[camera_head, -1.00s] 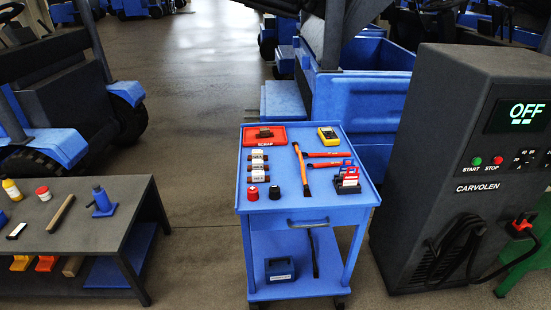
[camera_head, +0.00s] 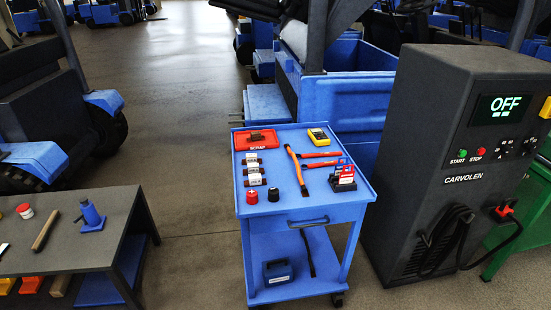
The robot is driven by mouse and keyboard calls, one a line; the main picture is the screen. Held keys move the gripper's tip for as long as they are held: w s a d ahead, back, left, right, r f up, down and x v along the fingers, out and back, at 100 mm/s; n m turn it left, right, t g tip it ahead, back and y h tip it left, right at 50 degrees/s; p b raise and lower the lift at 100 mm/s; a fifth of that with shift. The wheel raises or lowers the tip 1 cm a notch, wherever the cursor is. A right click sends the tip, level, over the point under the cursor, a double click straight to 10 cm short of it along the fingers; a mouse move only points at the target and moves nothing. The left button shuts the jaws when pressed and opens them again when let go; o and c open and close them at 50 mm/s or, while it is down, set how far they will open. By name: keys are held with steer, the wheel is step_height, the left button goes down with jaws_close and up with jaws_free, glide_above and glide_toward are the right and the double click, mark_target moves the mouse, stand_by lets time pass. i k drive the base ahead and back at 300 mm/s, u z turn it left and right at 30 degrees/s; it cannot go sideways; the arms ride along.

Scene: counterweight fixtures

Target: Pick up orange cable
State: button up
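A long, thin orange item (camera_head: 296,168) with darker ends lies lengthwise across the middle of the blue cart's top (camera_head: 272,170). It is the only orange, cable-like thing I see on the cart, but at this size I cannot tell whether it is a cable or a tool handle. It lies beside two red-handled tools (camera_head: 320,155) on its right, close to their left ends. My gripper is not in view.
The cart also holds a red scrap tray (camera_head: 240,142), a yellow meter (camera_head: 318,136), small labelled parts, red and black caps and a red-black block (camera_head: 343,178). A dark bench (camera_head: 100,225) stands left, a charger cabinet (camera_head: 430,140) right. Floor between bench and cart is clear.

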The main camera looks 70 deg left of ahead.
mark_target(305, 193)
steer(key=u, duration=0.45)
steer(key=k, duration=0.3)
steer(key=u, duration=1.95)
steer(key=k, duration=0.65)
steer(key=z, duration=0.1)
steer(key=i, duration=0.5)
steer(key=u, duration=0.05)
